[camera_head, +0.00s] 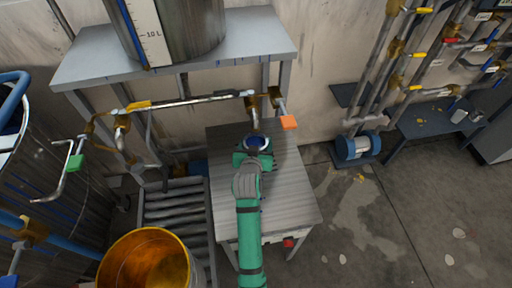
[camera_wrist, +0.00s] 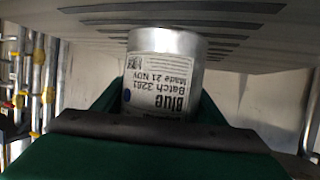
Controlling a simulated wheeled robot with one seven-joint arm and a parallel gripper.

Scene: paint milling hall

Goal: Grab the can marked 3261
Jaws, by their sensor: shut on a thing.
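An open metal can (camera_head: 259,142) with blue inside is between the fingers of my gripper (camera_head: 254,158), at the far part of the grey table, close below a pipe outlet. The wrist view is upside down. It shows the silver can (camera_wrist: 168,45) with a white label (camera_wrist: 155,95) reading "Blue", a batch number that looks like 3261, and "Made 21 NOV". My gripper (camera_wrist: 160,130) is shut on this can; its dark edge hides part of the can. I cannot tell whether the can's base touches the table.
The slatted grey table (camera_head: 287,190) is otherwise clear. A shelf (camera_head: 255,42) with a large tank stands above. A yellow bucket (camera_head: 115,250) and a roller rack (camera_head: 175,215) are at left.

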